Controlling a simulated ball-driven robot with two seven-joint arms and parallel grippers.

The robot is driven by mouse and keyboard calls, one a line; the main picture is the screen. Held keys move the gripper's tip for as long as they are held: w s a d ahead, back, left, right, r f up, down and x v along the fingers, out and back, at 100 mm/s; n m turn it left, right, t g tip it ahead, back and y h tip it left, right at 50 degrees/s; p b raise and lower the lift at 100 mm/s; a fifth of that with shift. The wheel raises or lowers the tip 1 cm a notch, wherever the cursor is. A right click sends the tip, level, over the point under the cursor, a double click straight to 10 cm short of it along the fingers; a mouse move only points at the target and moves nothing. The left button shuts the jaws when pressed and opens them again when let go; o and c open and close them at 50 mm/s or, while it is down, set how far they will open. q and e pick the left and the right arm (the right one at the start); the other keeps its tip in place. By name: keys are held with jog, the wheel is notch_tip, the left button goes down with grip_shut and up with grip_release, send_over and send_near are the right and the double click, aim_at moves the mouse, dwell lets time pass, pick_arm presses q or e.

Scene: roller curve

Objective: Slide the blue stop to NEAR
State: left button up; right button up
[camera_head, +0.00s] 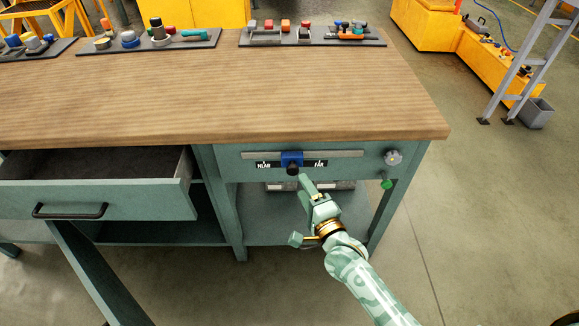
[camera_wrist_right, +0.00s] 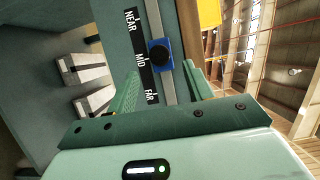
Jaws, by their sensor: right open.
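The blue stop (camera_head: 291,157) with a round black knob sits on a pale horizontal rail (camera_head: 343,154) on the front of the workbench. In the head view it stands between the NEAR label (camera_head: 264,164) on the left and the FAR label (camera_head: 320,163) on the right. In the right wrist view the stop (camera_wrist_right: 167,67) is beside the MID label (camera_wrist_right: 141,61). My right gripper (camera_head: 306,185) is open and empty, just below and right of the stop. In the wrist view the stop shows ahead, between the two fingers. My left gripper is not in view.
A grey knob (camera_head: 393,157) and a green knob (camera_head: 386,184) are right of the rail. An open drawer (camera_head: 150,205) juts out at left. Grey blocks (camera_head: 340,185) lie beneath the rail panel. The wooden top (camera_head: 210,95) is clear except for trays along the back.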

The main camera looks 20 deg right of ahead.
aim_at(294, 172)
jog(key=w+b, duration=0.1)
jog(key=w, duration=0.2)
jog(key=w+b, duration=0.1)
jog(key=w, duration=0.1)
jog(key=w+a+b, duration=0.1)
jog(key=w, duration=0.2)
jog(key=shift+w+f, duration=0.2)
jog(key=shift+w, duration=0.15)
jog(key=shift+w+r, duration=0.15)
jog(key=shift+w, duration=0.3)
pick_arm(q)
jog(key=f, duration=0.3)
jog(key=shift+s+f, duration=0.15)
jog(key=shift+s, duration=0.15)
pick_arm(e)
jog(key=shift+c, duration=0.3)
